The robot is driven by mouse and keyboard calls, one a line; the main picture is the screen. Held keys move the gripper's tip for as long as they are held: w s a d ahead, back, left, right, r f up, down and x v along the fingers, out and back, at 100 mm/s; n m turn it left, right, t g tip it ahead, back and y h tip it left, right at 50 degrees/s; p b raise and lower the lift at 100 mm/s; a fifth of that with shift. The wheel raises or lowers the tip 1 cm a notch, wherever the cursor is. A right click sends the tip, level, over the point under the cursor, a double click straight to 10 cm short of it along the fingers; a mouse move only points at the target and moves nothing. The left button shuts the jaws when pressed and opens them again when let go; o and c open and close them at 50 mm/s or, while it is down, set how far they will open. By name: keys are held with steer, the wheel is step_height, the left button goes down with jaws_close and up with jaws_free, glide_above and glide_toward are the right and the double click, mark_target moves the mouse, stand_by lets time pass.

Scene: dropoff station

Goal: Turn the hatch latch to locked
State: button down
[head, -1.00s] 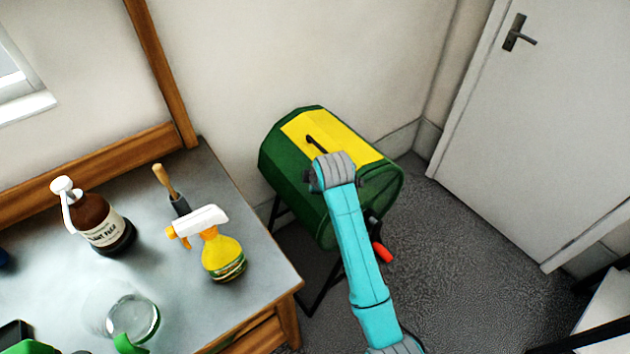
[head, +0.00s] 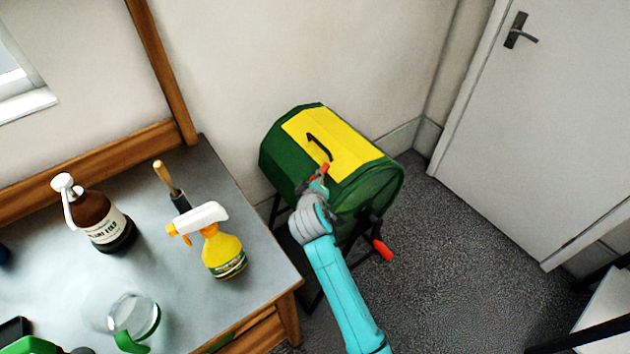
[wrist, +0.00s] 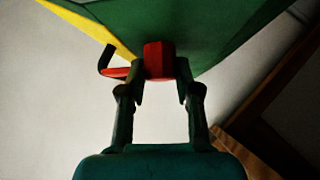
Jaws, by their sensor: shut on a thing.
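The hatch latch (head: 322,169) is a small red part at the lower edge of the yellow hatch (head: 352,150) on the green drum (head: 285,160). In the wrist view the latch (wrist: 158,58) shows as a red block with a red arm pointing left. My gripper (head: 319,184) is at the latch, and in the wrist view my gripper (wrist: 160,72) has one finger on each side of the red block, shut on it. A black handle (head: 319,146) stands on the hatch. In the head view the fingers partly hide the latch.
A grey table (head: 180,290) at the left holds a yellow spray bottle (head: 222,255), a brown pump bottle (head: 95,220), a trowel (head: 172,185) and a glass jug (head: 130,312). A red crank grip (head: 382,250) sticks out low at the drum's right.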

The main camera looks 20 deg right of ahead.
steer(key=shift+f+m, duration=0.1)
steer(key=shift+m, duration=0.3)
steer(key=c, duration=0.8)
jaws_free()
steer(key=v, duration=1.2)
steer(key=shift+a+f, duration=0.2)
steer(key=shift+a, duration=0.05)
steer(key=shift+s+f, duration=0.1)
